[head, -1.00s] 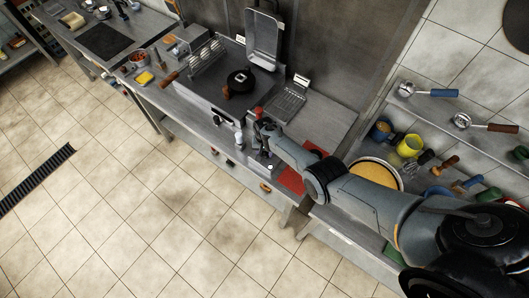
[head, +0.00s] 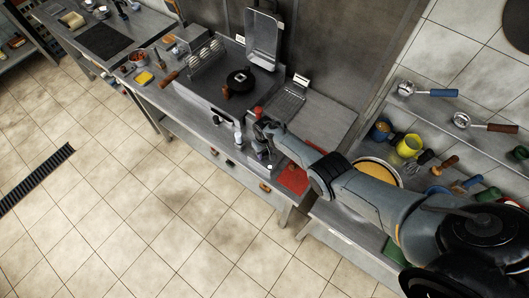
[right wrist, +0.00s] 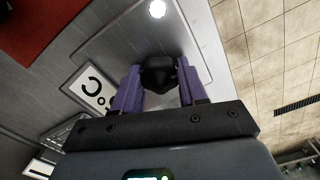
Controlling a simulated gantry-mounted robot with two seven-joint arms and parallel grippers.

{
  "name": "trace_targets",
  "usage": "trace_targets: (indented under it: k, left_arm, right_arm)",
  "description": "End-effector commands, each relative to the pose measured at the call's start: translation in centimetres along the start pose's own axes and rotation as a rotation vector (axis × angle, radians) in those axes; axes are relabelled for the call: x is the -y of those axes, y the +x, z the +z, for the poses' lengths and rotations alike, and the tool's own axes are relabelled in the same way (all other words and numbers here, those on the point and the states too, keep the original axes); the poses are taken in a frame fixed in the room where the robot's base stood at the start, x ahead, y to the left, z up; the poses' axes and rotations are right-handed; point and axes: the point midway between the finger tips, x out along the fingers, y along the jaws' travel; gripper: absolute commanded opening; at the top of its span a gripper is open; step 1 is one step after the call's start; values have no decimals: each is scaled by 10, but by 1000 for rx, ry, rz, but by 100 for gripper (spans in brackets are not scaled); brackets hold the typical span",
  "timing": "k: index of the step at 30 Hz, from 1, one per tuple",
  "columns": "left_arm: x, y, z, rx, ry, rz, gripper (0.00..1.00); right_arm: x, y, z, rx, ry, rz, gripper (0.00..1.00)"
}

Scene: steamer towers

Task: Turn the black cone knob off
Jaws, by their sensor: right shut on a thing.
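The black cone knob (right wrist: 159,72) sits in the middle of the right wrist view, on a grey metal panel. My right gripper (right wrist: 158,84) has its two purple fingers on either side of the knob, shut on it. In the head view my right gripper (head: 260,150) is at the front of the steel counter, and its hand hides the knob there. The knob's turn angle is hard to tell. My left gripper is not in view.
A white label (right wrist: 92,90) with black marks and a round white light (right wrist: 156,9) are near the knob. A black pan (head: 240,81) is on the stove. A red mat (head: 295,180) lies right of the hand. The tiled floor in front is clear.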

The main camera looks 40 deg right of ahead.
Motion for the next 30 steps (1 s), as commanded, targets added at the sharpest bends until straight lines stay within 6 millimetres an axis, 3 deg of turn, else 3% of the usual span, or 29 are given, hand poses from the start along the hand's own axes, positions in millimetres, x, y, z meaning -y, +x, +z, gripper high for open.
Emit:
trace_targets:
  k: [3, 7, 29, 30]
  left_arm:
    - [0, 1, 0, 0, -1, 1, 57]
    - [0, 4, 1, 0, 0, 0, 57]
    - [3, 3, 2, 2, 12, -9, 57]
    - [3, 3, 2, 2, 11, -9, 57]
  right_arm:
    - [1, 2, 0, -3, -28, -1, 0]
    - [1, 3, 0, -3, -202, -1, 0]
    - [1, 4, 1, -3, -184, -2, 0]
    - [1, 4, 1, -3, -184, -2, 48]
